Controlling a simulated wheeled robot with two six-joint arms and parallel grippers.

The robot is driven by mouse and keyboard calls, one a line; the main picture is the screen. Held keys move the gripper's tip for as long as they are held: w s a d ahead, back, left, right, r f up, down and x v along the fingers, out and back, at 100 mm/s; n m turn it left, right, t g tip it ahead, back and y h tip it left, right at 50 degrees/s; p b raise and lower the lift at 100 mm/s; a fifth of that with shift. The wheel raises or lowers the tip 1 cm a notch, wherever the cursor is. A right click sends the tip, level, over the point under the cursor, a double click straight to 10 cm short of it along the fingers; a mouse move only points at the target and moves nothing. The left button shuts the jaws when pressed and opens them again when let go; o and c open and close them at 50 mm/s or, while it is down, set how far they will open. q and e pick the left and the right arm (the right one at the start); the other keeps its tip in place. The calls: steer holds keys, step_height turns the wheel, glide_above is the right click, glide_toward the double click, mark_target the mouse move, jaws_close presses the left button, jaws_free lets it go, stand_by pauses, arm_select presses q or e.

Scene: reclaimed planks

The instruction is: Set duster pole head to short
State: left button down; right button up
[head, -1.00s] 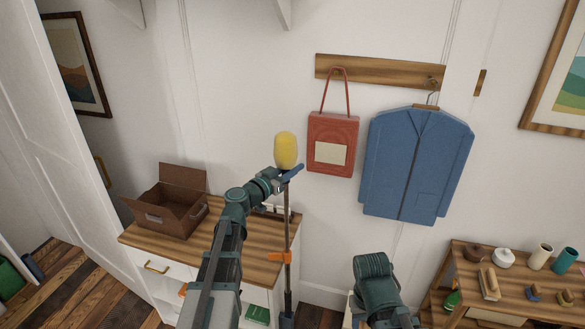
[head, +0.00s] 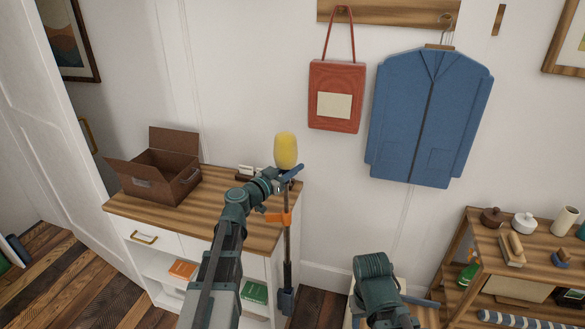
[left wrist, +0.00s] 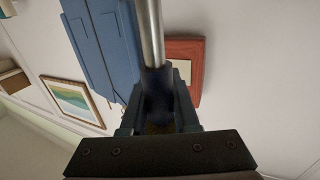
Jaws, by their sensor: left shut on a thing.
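The duster pole has a yellow head (head: 286,150) at its top, a thin shaft (head: 287,200), an orange part (head: 277,217) on the shaft and a dark blue foot (head: 286,300) low down. It stands about upright in front of the cabinet. My left gripper (head: 287,178) is shut on the duster pole just below the yellow head. In the left wrist view, the grey metal shaft (left wrist: 150,35) runs into a dark sleeve between the jaws (left wrist: 158,110). My right arm shows at the lower middle, but I cannot see its gripper.
A wooden-topped cabinet (head: 215,222) with an open brown box (head: 155,180) stands behind the pole. A red bag (head: 336,112) and a blue jacket (head: 425,120) hang on the wall. A wooden shelf (head: 500,255) with small items stands at right.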

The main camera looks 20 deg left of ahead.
arm_select(q)
step_height(320, 180, down, 10)
steer(key=b, duration=0.8)
arm_select(e)
step_height(320, 180, down, 10)
arm_select(q)
steer(key=shift+s, duration=0.1)
steer(key=c, duration=0.6)
jaws_free()
steer(key=shift+f, duration=0.1)
steer(key=shift+c, duration=0.2)
steer(key=v, duration=1.3)
steer(key=shift+s+a, duration=0.15)
steer(key=shift+s, duration=0.15)
